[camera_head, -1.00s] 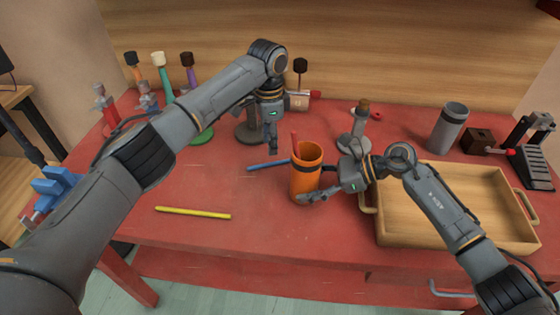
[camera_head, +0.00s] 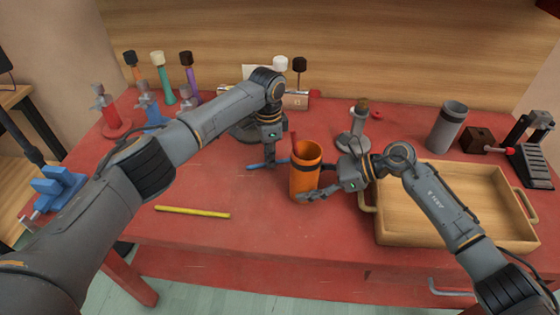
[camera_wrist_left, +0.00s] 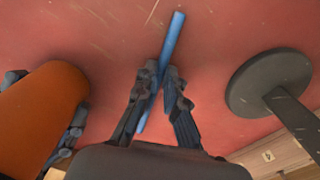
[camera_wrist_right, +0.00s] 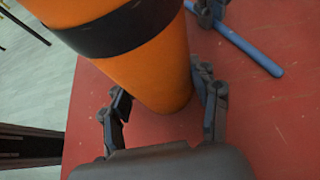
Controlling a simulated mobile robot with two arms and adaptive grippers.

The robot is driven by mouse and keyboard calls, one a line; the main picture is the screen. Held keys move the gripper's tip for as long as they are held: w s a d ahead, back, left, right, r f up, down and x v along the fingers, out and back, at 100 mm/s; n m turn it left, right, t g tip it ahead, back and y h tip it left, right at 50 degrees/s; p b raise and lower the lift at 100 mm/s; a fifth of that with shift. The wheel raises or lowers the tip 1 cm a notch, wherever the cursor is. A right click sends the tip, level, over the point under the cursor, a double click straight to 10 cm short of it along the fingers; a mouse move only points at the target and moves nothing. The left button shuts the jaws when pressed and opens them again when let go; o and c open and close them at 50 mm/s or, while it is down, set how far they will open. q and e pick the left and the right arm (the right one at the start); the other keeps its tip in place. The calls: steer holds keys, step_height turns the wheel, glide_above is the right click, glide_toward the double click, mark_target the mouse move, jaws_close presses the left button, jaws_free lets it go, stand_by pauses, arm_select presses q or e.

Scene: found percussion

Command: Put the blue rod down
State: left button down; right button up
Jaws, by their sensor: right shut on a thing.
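The blue rod (camera_head: 256,166) lies on the red table, left of the orange cup (camera_head: 305,178). My left gripper (camera_head: 271,166) is low over the rod. In the left wrist view the blue rod (camera_wrist_left: 172,40) passes between the fingertips (camera_wrist_left: 162,76). The fingers are close to its sides, but I cannot tell whether they press on it. The rod also shows in the right wrist view (camera_wrist_right: 245,45). My right gripper (camera_head: 308,192) is shut on the orange cup, with a finger on each side of it in the right wrist view (camera_wrist_right: 165,95).
A yellow rod (camera_head: 192,212) lies nearer the front. A wooden tray (camera_head: 450,245) is at the right. A grey stand (camera_head: 351,138) stands behind the cup. Several stands with mallets are at the back left, partly behind my left arm. The front middle of the table is clear.

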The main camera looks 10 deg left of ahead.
stand_by(0.3)
arm_select(q)
step_height(320, 180, up, 10)
stand_by(0.5)
arm_select(e)
steer(key=o, duration=0.9)
